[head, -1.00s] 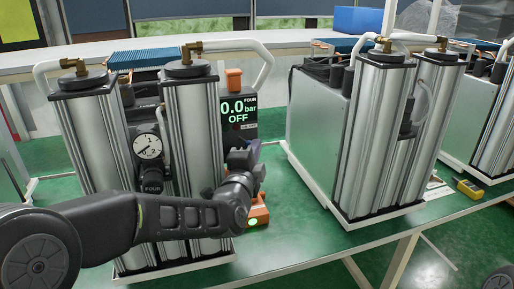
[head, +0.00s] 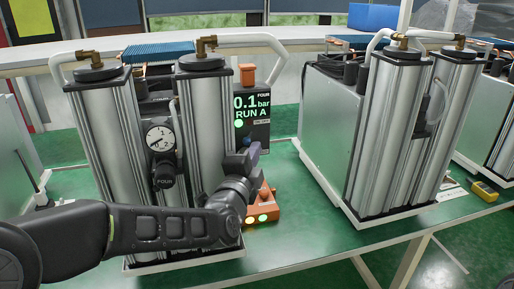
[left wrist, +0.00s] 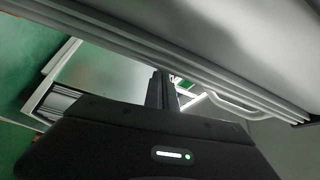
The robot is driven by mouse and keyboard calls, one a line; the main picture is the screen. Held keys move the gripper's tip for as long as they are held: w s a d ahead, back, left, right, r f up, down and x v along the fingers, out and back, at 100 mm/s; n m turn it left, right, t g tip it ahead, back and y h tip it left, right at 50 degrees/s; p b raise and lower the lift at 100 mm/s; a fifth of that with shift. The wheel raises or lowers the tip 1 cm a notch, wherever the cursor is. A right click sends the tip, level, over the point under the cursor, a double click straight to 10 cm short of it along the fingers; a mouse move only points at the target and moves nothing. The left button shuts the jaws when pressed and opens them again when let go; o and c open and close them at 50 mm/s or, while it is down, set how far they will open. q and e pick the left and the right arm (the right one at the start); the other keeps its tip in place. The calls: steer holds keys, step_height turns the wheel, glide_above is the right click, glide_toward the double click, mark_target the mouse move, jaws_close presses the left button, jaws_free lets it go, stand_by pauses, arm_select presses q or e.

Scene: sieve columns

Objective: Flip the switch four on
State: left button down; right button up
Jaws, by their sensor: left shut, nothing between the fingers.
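The column unit labelled FOUR has a dark control panel (head: 253,118) behind its right cylinder. Its display (head: 250,107) reads 0.1 bar and RUN A, with a green lamp lit below. A small ON OFF label (head: 262,122) shows at the panel's right; I cannot make out the switch lever. My left gripper (head: 248,149) is shut and empty, just below the panel, in front of its lower part. Whether it touches the panel cannot be told. In the left wrist view the shut fingers (left wrist: 160,88) point away beneath a silver cylinder (left wrist: 215,70). My right gripper is not in view.
An orange box (head: 262,214) with lit lamps stands low behind my left wrist. A gauge (head: 159,138) sits between the two front cylinders. A second column unit (head: 330,130) stands to the right, with green bench top (head: 285,190) between.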

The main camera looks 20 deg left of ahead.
arm_select(q)
steer(key=s, duration=0.5)
steer(key=shift+d+f, duration=0.1)
steer(key=shift+f, duration=0.05)
steer(key=s+d+f+n+g+h, duration=0.1)
steer(key=d+f+n+g, duration=0.25)
steer(key=f, duration=0.55)
steer(key=s+d+f+n+g+h, duration=0.2)
steer(key=d+f+n, duration=0.25)
steer(key=f, duration=0.45)
steer(key=s+d+f+n+g+h, duration=0.1)
steer(key=d+f+n+g, duration=0.25)
steer(key=f, duration=0.65)
steer(key=s+d+f+n+g, duration=0.2)
steer(key=s+f+n+g, duration=0.3)
steer(key=s+f, duration=1.9)
steer(key=f+g, duration=0.1)
steer(key=g, duration=0.3)
steer(key=shift+s+f+n+h, duration=0.25)
steer(key=shift+f+n+h, duration=0.05)
steer(key=shift+n+h, duration=0.1)
